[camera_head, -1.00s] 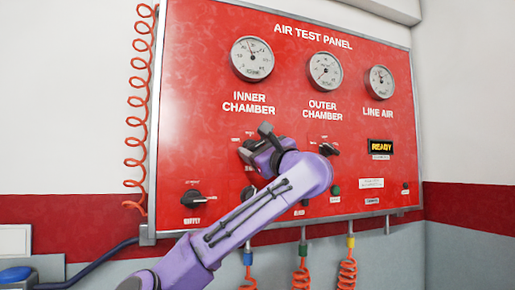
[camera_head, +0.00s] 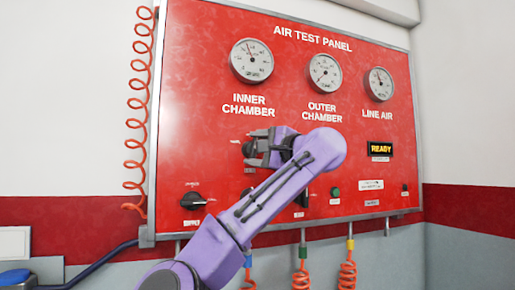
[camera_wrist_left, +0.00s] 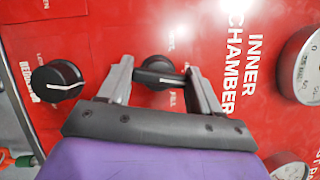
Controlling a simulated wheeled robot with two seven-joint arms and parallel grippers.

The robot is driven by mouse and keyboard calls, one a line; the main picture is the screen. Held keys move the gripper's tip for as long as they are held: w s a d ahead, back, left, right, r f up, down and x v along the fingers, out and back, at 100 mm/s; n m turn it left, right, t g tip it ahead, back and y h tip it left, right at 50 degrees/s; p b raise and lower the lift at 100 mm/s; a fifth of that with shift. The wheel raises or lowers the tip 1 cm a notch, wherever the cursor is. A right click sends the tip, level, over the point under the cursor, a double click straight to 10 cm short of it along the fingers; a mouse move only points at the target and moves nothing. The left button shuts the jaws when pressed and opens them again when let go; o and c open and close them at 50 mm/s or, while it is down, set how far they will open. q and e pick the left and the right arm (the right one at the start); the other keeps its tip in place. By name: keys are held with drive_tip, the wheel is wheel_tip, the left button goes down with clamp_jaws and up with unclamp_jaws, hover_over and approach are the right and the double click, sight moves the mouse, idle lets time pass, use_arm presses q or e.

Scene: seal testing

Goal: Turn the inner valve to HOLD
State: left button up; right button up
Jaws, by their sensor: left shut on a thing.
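The inner valve is a round black knob (camera_wrist_left: 155,70) under the INNER CHAMBER lettering. In the left wrist view it sits between the two grey fingers of my left gripper (camera_wrist_left: 160,76), which is shut on it. In the head view my left gripper (camera_head: 252,147) is at the panel and covers most of the knob. My right gripper is not in view.
The red air test panel (camera_head: 220,110) carries three gauges, including the inner chamber gauge (camera_head: 252,60). Another black knob (camera_head: 193,201) sits lower left. My arm covers the outer chamber valve. Orange coiled hoses hang at left and below.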

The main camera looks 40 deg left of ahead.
use_arm(q)
drive_tip(key=shift+n+h, duration=0.4)
drive_tip(key=shift+n, duration=0.7)
drive_tip(key=shift+r, duration=0.1)
drive_tip(key=o, duration=1.1)
drive_tip(key=shift+a, duration=0.1)
drive_tip(key=shift+c, duration=0.2)
